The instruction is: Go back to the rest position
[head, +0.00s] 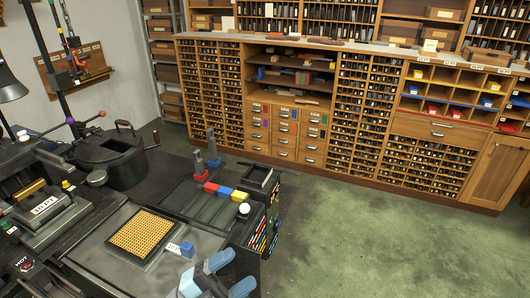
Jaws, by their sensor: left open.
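My left gripper (232,274) shows at the bottom edge, with a pale body and two blue-grey fingers spread apart. It is open, and nothing shows between the fingers. It is in front of the machine's dark bench top (90,250), to the right of a matrix case with a yellow grid (142,233). A small blue block (187,250) and a white label (174,248) lie between that case and the gripper. My right gripper is not in view.
A dark casting machine (110,160) fills the left side. A tray holds red (210,187), blue and yellow blocks, with two grey upright pieces (213,152) behind. A wooden type cabinet (350,105) lines the back. Green floor (370,240) is clear at right.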

